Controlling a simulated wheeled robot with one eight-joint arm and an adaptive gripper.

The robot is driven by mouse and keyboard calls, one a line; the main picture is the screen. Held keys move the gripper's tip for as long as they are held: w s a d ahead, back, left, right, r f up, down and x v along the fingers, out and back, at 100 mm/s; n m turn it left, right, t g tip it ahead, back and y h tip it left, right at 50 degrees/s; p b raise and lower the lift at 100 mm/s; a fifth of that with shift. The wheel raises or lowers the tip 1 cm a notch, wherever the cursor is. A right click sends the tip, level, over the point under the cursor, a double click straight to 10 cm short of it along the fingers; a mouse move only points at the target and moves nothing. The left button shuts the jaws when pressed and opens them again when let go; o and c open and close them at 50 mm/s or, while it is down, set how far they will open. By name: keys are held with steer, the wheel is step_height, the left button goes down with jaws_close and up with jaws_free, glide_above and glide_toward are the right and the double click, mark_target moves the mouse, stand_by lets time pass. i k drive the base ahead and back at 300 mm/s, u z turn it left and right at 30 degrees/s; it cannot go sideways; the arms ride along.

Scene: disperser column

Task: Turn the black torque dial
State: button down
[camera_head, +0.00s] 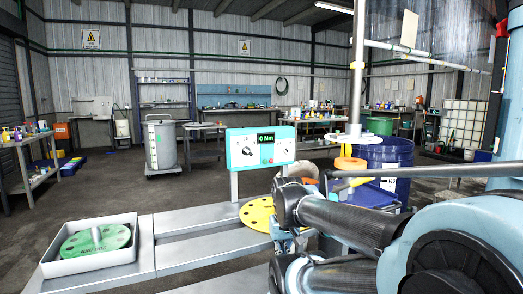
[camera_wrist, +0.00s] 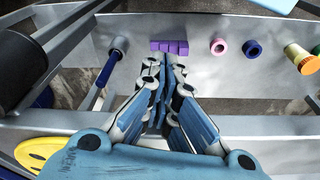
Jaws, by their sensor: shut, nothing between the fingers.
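The black torque dial (camera_head: 247,152) is on the left part of a turquoise control panel (camera_head: 236,139) with a white face. The panel stands on a post behind the metal bench. Its display (camera_head: 266,138) reads 0 Nm, and a red button sits lower right of the dial. My gripper (camera_wrist: 160,66) is shut and empty in the wrist view, pointing over the bench. In the head view it is partly hidden by my arm, low and right of the panel, apart from the dial. The wrist view does not show the dial.
A tray (camera_head: 140,255) with a green disc (camera_head: 95,243) stands at left. A yellow disc (camera_head: 256,214) lies near my arm. A vertical shaft (camera_head: 358,60) rises right of the panel. The wrist view shows purple blocks (camera_wrist: 169,47), a pink ring (camera_wrist: 217,46) and a blue-handled tool (camera_wrist: 107,70).

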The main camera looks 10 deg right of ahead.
mark_target(246, 150)
steer(key=k, duration=0.5)
steer(key=u, duration=0.8)
steer(key=k, duration=1.1)
steer(key=z, duration=0.45)
steer(key=i, duration=1)
